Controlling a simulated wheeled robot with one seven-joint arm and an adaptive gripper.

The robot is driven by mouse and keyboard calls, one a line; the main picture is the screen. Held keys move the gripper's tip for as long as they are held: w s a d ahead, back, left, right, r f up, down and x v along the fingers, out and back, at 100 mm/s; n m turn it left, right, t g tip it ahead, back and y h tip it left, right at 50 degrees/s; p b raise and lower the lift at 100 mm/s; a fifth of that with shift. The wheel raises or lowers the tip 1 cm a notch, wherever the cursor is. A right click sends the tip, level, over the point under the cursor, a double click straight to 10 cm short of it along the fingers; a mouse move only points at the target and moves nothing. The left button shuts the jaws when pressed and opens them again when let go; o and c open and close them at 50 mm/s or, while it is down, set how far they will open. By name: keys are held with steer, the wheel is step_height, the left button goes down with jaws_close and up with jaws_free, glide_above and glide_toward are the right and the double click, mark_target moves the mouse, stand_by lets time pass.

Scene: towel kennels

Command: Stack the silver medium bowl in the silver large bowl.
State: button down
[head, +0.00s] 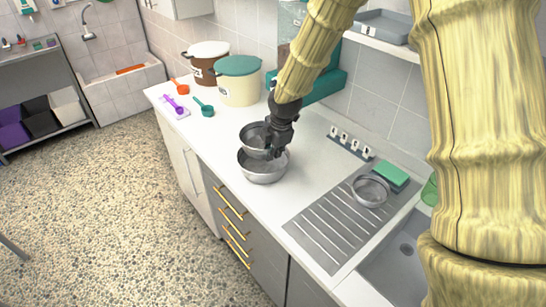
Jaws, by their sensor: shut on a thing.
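My gripper (277,150) is shut on the silver medium bowl (250,134), at the bowl's right side. The medium bowl is over the silver large bowl (262,173), which rests on the white counter. The lower edge of the medium bowl overlaps the far rim of the large bowl in the head view. I cannot tell whether the two touch. My fingers hide part of both bowls.
A third, smaller silver bowl (370,190) sits on the grey drainer (330,230) beside a green sponge (391,176). Lidded tubs (238,84) and coloured scoops (204,107) stand farther back. The white counter (217,136) left of the bowls is clear.

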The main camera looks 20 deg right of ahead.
step_height(320, 180, down, 3)
steer(key=shift+p, duration=0.6)
steer(key=shift+f, duration=0.6)
steer(key=c, duration=1.6)
jaws_free()
steer(key=b+v, duration=0.2)
steer(key=v, duration=1.1)
steer(key=shift+b, duration=0.35)
steer(key=shift+w+r, duration=0.1)
steer(key=shift+w, duration=0.05)
